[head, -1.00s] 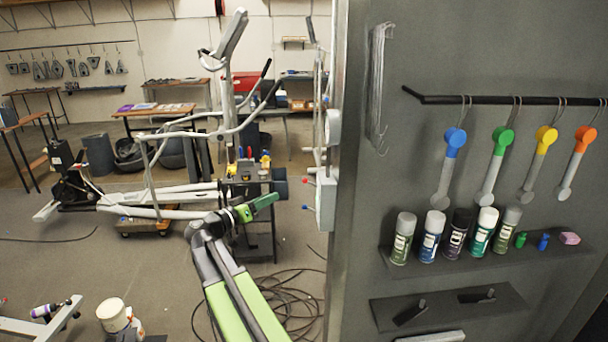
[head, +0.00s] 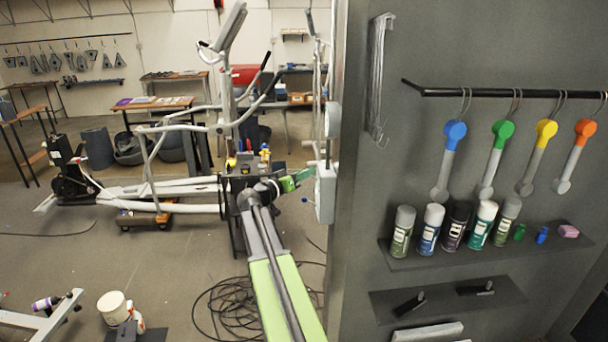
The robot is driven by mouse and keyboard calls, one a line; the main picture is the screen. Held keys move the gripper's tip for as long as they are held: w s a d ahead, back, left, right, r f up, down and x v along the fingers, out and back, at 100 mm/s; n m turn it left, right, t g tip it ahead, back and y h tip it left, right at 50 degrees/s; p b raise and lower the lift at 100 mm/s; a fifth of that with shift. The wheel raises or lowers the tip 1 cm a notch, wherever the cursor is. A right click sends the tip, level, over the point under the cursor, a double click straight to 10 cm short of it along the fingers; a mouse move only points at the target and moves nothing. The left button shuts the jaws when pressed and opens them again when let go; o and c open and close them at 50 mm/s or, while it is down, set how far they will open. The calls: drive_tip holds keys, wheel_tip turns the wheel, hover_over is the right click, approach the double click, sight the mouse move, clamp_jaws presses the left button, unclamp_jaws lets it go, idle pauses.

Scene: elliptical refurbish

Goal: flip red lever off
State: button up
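A grey box (head: 325,194) is fixed to the narrow edge of the dark wall panel. A small blue-tipped lever (head: 305,199) sticks out of its left side. The red-tipped lever does not show clearly now; my gripper covers the place just above the blue tip. My green gripper (head: 300,177) is at the box's upper left side, very close to it. I cannot tell whether it touches the lever or the box, or whether its fingers are apart.
The dark panel fills the right side, with hanging coloured tools (head: 453,150) and a shelf of spray cans (head: 433,228). An elliptical machine (head: 150,185) stands behind my arm, with a cluttered small stand. Cables (head: 225,305) lie on the floor. Floor at left is mostly open.

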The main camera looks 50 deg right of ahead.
drive_tip(key=shift+c, duration=0.3)
clamp_jaws()
drive_tip(key=shift+f, duration=0.1)
drive_tip(key=f+n+h+b, duration=0.1)
drive_tip(key=b, duration=0.3)
drive_tip(key=shift+w+a+f, duration=0.1)
drive_tip(key=shift+a+f, duration=0.05)
drive_tip(key=shift+f, duration=0.05)
drive_tip(key=f+n+h+b, duration=0.1)
drive_tip(key=n+h+b, duration=0.1)
drive_tip(key=b, duration=0.3)
drive_tip(key=shift+f+t, duration=0.2)
drive_tip(key=shift+t, duration=0.2)
drive_tip(key=n+t+h+b, duration=0.1)
drive_tip(key=b, duration=0.2)
drive_tip(key=f+n+t+h+b, duration=0.1)
drive_tip(key=n+b, duration=0.1)
drive_tip(key=b, duration=0.1)
drive_tip(key=shift+n, duration=0.3)
drive_tip(key=n+t+b, duration=0.1)
drive_tip(key=n+t+h+b, duration=0.1)
drive_tip(key=n+t+b, duration=0.2)
drive_tip(key=n, duration=0.1)
drive_tip(key=shift+f+h, duration=0.35)
drive_tip(key=shift+h, duration=0.05)
drive_tip(key=shift+n+t+b, duration=0.3)
drive_tip(key=shift+t+b, duration=0.05)
drive_tip(key=shift+t, duration=0.05)
